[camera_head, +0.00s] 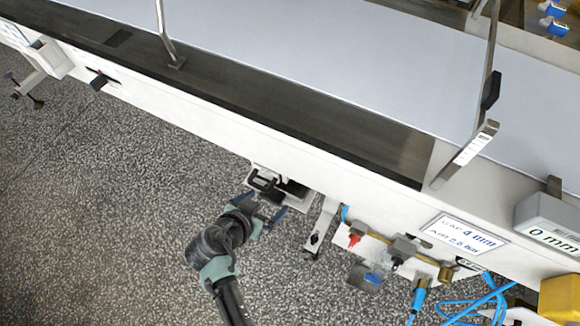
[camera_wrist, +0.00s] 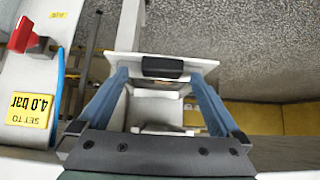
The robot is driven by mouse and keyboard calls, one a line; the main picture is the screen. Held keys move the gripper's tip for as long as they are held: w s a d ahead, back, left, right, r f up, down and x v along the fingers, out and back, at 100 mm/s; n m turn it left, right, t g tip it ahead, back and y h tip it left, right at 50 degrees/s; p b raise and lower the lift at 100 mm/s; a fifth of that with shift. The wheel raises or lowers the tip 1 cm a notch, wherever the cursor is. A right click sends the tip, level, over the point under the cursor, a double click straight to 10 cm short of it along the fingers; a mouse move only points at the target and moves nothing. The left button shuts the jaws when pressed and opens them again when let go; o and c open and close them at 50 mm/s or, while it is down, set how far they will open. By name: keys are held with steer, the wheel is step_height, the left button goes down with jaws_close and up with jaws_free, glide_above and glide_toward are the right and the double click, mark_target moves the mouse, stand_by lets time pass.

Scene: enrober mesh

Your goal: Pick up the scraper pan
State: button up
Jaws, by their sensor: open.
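The scraper pan (camera_head: 294,187) is a small pale pan with a black handle, at the side of the white machine in the head view. In the wrist view its pale front plate (camera_wrist: 122,64) carries the black handle (camera_wrist: 162,67), with a pale hollow body behind. My gripper (camera_head: 264,206) is open at the pan's handle end. In the wrist view my gripper (camera_wrist: 160,78) has one blue finger on each side of the handle, with gaps between. I cannot tell whether the fingertips touch the plate. The lower part of the pan is partly hidden by my gripper.
A metal bracket (camera_head: 322,224) hangs just right of the pan. The machine's white side (camera_head: 200,120) runs behind. The speckled floor (camera_head: 110,220) is clear to the left.

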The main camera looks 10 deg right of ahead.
mark_target(270, 197)
steer(key=shift+x, duration=1.8)
steer(key=shift+w+a+r, duration=0.1)
steer(key=shift+w, duration=0.1)
steer(key=shift+r, duration=0.1)
jaws_close()
